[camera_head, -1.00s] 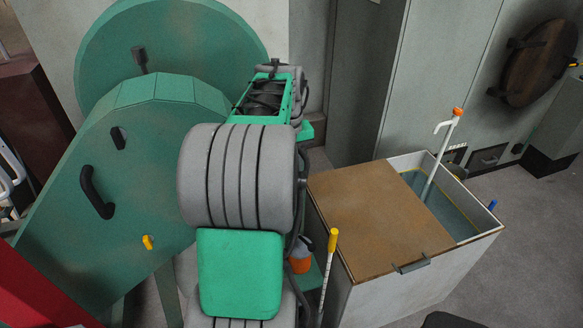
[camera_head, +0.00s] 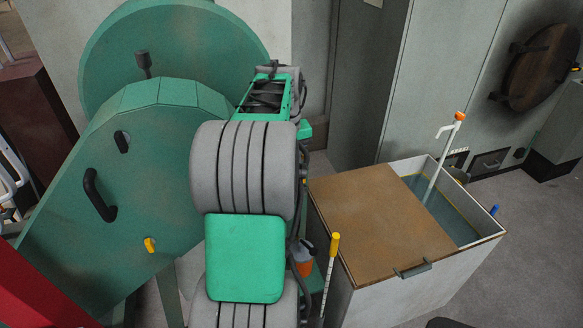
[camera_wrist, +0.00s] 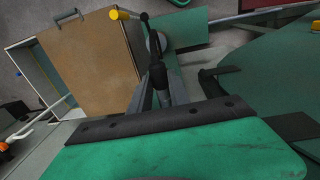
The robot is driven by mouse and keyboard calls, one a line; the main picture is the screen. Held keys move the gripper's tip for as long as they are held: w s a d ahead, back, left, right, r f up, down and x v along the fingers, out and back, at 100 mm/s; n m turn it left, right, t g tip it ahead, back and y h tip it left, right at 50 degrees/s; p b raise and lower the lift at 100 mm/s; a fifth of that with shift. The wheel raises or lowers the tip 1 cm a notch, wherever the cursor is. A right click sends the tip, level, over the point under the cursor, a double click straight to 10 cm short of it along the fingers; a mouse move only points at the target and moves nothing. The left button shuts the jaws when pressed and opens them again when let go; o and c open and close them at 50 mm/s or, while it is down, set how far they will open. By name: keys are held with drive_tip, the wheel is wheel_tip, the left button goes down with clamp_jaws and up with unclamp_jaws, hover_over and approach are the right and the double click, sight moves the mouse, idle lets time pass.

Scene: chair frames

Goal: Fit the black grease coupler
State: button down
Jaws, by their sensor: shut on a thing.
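In the wrist view my gripper (camera_wrist: 163,90) is shut on a slim black piece, which looks like the black grease coupler (camera_wrist: 158,74). Its black stem extends up the picture, away from the gripper's green and black body. Its exact ends are hard to make out. In the head view my own arm hides the gripper and the coupler. A green machine housing (camera_head: 62,232) with a black handle (camera_head: 97,196) stands to the left. A small yellow fitting (camera_head: 150,245) sits low on its face.
A bin (camera_head: 400,300) with a brown lid (camera_head: 375,225) stands right of my arm. A yellow-tipped rod (camera_head: 334,246) stands against it. An orange bottle (camera_head: 302,266) sits between arm and bin. A red surface (camera_head: 35,290) fills the lower left.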

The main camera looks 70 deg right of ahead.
idle(0.3)
drive_tip(key=c, duration=1.1)
unclamp_jaws()
drive_tip(key=shift+c, duration=0.2)
drive_tip(key=shift+r, duration=0.1)
drive_tip(key=r, duration=0.7)
drive_tip(key=shift+w+a+r, duration=0.1)
drive_tip(key=shift+w+r, duration=0.15)
drive_tip(key=shift+r, duration=0.1)
